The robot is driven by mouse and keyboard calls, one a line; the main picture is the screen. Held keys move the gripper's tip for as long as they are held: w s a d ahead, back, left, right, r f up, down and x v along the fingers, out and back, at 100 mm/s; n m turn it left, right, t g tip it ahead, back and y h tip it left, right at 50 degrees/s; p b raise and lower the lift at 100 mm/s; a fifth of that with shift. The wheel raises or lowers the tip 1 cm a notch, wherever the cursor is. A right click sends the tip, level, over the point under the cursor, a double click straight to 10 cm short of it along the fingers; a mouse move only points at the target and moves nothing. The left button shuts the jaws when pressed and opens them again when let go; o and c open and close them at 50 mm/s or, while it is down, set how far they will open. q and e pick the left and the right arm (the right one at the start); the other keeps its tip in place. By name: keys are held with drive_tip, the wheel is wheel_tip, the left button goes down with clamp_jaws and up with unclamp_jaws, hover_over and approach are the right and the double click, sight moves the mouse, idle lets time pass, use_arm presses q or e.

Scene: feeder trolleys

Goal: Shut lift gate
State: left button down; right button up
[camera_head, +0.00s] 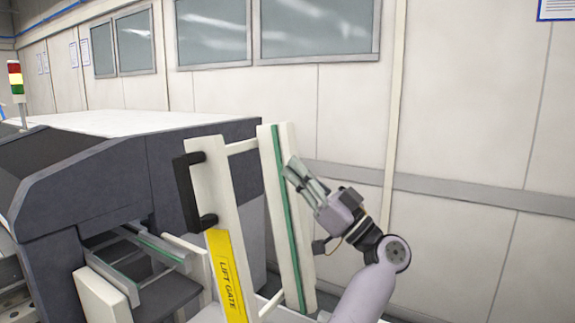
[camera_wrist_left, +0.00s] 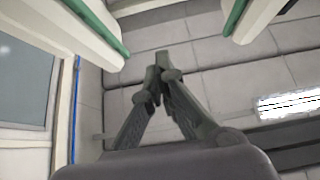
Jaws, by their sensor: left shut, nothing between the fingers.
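The lift gate (camera_head: 212,185) is a pale frame standing raised and slightly tilted in the head view. It has a black handle (camera_head: 184,190) and a yellow LIFT GATE label (camera_head: 226,275) on its left rail. Its right rail (camera_head: 268,160) carries a green strip, and a crossbar joins the two rails. My left gripper (camera_head: 291,167) is shut and empty, with its fingertips beside the right rail; I cannot tell whether they touch. In the left wrist view its fingers (camera_wrist_left: 160,70) meet, with pale green-edged rails (camera_wrist_left: 75,25) above. My right gripper is out of view.
A large grey machine (camera_head: 110,185) with a pale top stands at the left and behind the gate. Short green-edged conveyor rails (camera_head: 150,245) lie at lower left. A panelled wall (camera_head: 470,120) with windows is behind. A signal tower (camera_head: 16,80) stands far left.

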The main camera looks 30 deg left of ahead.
sight(253, 146)
use_arm(q)
drive_tip(key=shift+w+a+r+p, duration=0.15)
drive_tip(key=shift+a+r+p, duration=0.45)
drive_tip(key=shift+a, duration=1.2)
drive_tip(key=shift+w+a+r+p, duration=0.1)
drive_tip(key=shift+a+r+p, duration=0.55)
drive_tip(key=shift+a, duration=1.15)
drive_tip(key=shift+w+a+r+p, duration=0.15)
drive_tip(key=shift+a+r+p, duration=0.45)
drive_tip(key=shift+a, duration=1.2)
drive_tip(key=shift+r, duration=0.15)
